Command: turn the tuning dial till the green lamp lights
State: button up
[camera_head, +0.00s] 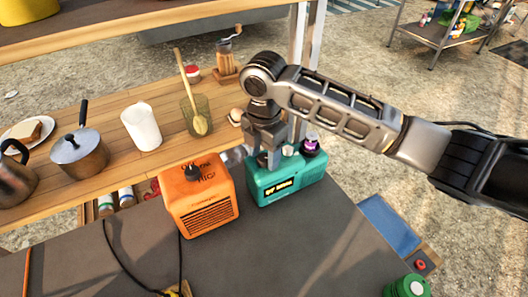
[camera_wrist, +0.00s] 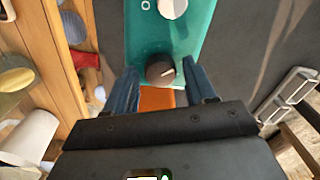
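The teal radio (camera_head: 292,186) stands on the dark grey top, with a yellow-lettered display on its front. In the wrist view its top (camera_wrist: 140,40) carries a dark dial (camera_wrist: 160,69) with a pale pointer mark and a white knob (camera_wrist: 172,8) farther along. My gripper (camera_head: 270,160) points down over the radio's left end. In the wrist view my gripper (camera_wrist: 160,70) is open, one finger on each side of the dark dial, with a small gap visible on both sides. I cannot make out a lit green lamp on the radio in either view.
An orange box (camera_head: 210,207) with a dark knob stands close left of the radio. A purple jar (camera_head: 311,147) is at the radio's right end. A wooden shelf (camera_head: 110,175) behind holds a pan, mugs and a glass. The grey top (camera_head: 300,245) in front is largely clear.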

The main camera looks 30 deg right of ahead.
aim_at(263, 158)
jog(key=shift+o, duration=0.4)
jog(key=shift+r, duration=0.1)
notch_tip(263, 158, up, 8)
jog(key=shift+f+b, duration=0.2)
jog(key=shift+b, duration=0.25)
jog(key=shift+a, duration=0.1)
